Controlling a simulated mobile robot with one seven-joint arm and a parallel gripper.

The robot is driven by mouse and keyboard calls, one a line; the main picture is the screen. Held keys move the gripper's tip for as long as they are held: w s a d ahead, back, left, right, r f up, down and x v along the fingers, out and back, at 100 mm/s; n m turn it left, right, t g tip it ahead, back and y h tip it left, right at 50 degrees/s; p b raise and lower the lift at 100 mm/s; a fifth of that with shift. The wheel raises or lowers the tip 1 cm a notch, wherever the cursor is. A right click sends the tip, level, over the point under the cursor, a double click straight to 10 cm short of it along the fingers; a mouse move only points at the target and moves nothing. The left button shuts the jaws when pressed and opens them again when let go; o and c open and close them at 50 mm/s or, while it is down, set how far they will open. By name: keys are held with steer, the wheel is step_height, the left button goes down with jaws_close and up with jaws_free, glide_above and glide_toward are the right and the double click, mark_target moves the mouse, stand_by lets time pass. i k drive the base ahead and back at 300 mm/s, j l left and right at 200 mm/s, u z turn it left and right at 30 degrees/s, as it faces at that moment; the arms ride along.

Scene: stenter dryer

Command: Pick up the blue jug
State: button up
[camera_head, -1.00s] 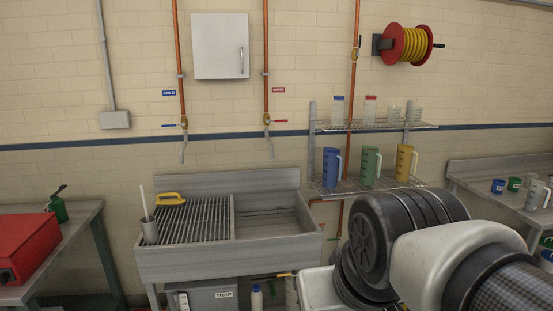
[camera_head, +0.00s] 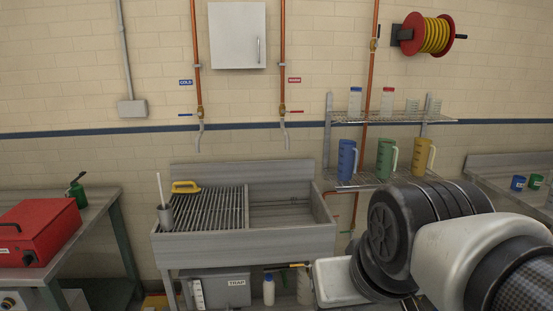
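The blue jug (camera_head: 346,160) stands upright on the lower wire shelf (camera_head: 350,184) at the wall, right of the sink. Its handle faces right. A green jug (camera_head: 386,159) stands to its right and a yellow jug (camera_head: 423,157) further right on the same shelf. My arm fills the lower right of the view, in front of and below the shelf. My gripper's fingers are not visible.
A metal sink (camera_head: 245,240) with a slatted drainer stands left of the shelf. A red case (camera_head: 38,230) sits on the left bench. The upper shelf (camera_head: 390,119) holds several clear containers. A right bench (camera_head: 500,180) carries small cups.

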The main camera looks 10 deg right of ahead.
mark_target(347, 147)
steer(key=i+l+u, duration=0.1)
steer(key=l, duration=0.3)
steer(key=i+l+u, duration=0.1)
steer(key=i+l, duration=0.15)
steer(key=l, duration=0.15)
steer(key=i+l+u, duration=0.1)
steer(key=l, duration=0.3)
steer(key=i+l+u, duration=0.1)
steer(key=l, duration=0.3)
steer(key=i+l+u, duration=0.1)
steer(key=i+l, duration=0.15)
steer(key=l, duration=0.2)
steer(key=i+l+u, duration=0.1)
steer(key=l, duration=0.3)
steer(key=i+l+u, duration=0.1)
steer(key=l, duration=0.35)
steer(key=i+l, duration=0.5)
steer(key=j+u, duration=0.05)
